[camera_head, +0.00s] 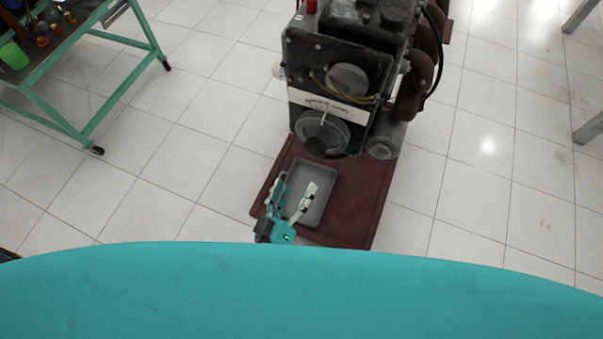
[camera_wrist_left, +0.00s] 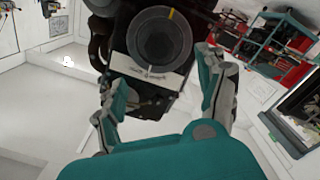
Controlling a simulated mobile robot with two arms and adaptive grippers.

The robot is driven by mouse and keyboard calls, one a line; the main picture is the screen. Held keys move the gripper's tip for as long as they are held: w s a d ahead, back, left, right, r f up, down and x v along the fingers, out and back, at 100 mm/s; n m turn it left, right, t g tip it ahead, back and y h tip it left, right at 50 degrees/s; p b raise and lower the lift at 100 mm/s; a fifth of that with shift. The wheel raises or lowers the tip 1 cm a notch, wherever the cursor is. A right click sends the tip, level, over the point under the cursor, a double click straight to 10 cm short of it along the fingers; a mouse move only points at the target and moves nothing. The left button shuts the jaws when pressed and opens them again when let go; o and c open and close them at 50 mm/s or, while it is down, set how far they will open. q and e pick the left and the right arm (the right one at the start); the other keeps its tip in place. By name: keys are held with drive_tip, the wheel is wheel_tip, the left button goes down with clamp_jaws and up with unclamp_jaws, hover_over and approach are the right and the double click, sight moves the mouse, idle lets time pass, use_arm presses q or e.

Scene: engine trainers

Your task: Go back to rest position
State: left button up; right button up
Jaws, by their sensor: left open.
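My left gripper (camera_head: 296,187) is open in the head view, its two fingers spread above the grey tray with nothing seen between them. The left wrist view shows the same open gripper (camera_wrist_left: 160,80) with the dark engine trainer beyond its fingers. The engine trainer (camera_head: 345,55) stands ahead of the gripper in the head view. Its round pulley and white label strip also show on the trainer (camera_wrist_left: 158,68) in the left wrist view. My right gripper is in neither view.
The grey tray (camera_head: 327,176) lies on the dark red base (camera_head: 365,205) before the engine; its visible part looks bare. A green-framed table (camera_head: 88,30) with a green cup (camera_head: 13,56) stands at upper left. Tiled floor (camera_head: 160,150) between is clear. Grey legs (camera_head: 588,128) stand far right.

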use_arm(q)
drive_tip(key=shift+s, duration=0.25)
drive_tip(key=shift+f, duration=0.1)
idle(0.3)
drive_tip(key=s+a+f+m+g+y, duration=0.1)
drive_tip(key=s+a+f+m+g, duration=0.15)
drive_tip(key=f, duration=0.65)
drive_tip(key=s+a+f+m+g, duration=0.1)
drive_tip(key=s+a+f+g, duration=0.15)
drive_tip(key=f, duration=0.65)
drive_tip(key=s+a+f+m+g+y, duration=0.1)
drive_tip(key=s+a+f+g, duration=0.15)
drive_tip(key=f, duration=0.65)
drive_tip(key=s+a+f+m+g+y, duration=0.1)
drive_tip(key=s+a+f+g, duration=0.3)
drive_tip(key=s, duration=0.5)
drive_tip(key=s+a+f+m+g+y, duration=0.1)
drive_tip(key=s+a+f+g, duration=0.3)
drive_tip(key=s+a+f, duration=0.4)
wheel_tip(320, 180, down, 2)
drive_tip(key=s+y, duration=0.1)
drive_tip(key=s, duration=0.1)
drive_tip(key=shift+s+g+y, duration=0.3)
drive_tip(key=shift+g, duration=0.05)
